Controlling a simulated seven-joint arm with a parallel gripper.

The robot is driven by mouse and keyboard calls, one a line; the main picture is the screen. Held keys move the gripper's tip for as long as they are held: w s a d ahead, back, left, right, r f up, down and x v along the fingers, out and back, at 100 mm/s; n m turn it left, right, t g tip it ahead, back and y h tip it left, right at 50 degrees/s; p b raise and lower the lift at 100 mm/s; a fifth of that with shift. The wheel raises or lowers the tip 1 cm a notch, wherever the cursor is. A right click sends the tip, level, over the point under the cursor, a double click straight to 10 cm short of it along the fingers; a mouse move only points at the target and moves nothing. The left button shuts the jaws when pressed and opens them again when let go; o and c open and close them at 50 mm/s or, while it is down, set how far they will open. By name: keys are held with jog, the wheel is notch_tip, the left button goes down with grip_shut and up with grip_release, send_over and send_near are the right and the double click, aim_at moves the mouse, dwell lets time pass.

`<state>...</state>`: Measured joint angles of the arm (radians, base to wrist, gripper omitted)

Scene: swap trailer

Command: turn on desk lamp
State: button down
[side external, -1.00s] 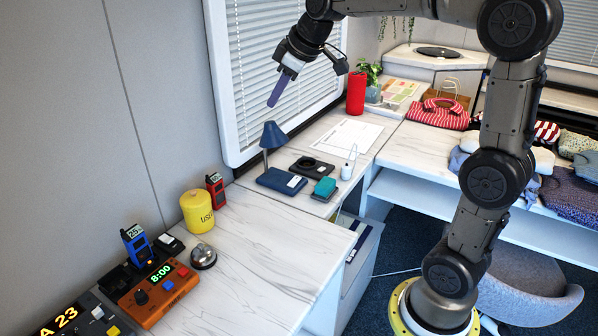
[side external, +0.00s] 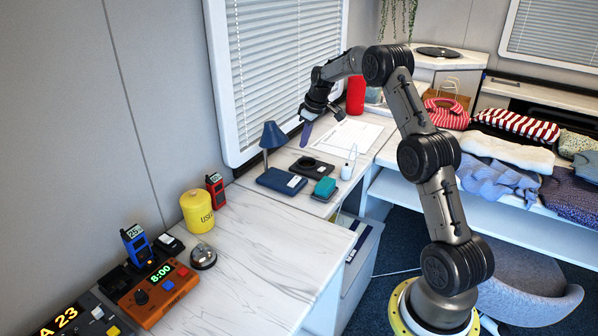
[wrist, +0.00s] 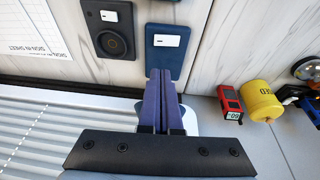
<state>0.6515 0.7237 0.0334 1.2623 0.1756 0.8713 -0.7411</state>
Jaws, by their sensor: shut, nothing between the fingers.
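The blue desk lamp (side external: 273,136) stands upright on the white desk by the window, its cone shade over a flat blue base (side external: 280,181). No glow shows from it. The base bears a white patch (side external: 294,181). In the wrist view the base (wrist: 166,62) and its white patch (wrist: 166,41) lie just past my fingertips; I cannot make out the shade there. My gripper (side external: 304,145) has purple fingers, shut and empty, pointing down behind and right of the shade in the side view. It also shows in the wrist view (wrist: 160,72).
A yellow canister (side external: 197,212) and red handset (side external: 215,190) stand front left. A red cylinder (side external: 355,95) stands behind.

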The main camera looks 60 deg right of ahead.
aim_at(298, 178)
dwell(0.3)
jog(key=x, duration=0.8)
jog(key=s+x, duration=0.1)
jog(key=x, duration=0.3)
jog(key=shift+w+d+f, duration=0.15)
jog(key=shift+f, duration=0.25)
jog(key=shift+d+f, duration=0.1)
jog(key=shift+f, duration=0.4)
jog(key=shift+d+f+y, duration=0.25)
jog(key=shift+f+y, duration=0.15)
jog(key=shift+f, duration=0.05)
jog(key=shift+a, duration=0.2)
jog(key=shift+a+r, duration=0.35)
jog(key=shift+a, duration=0.3)
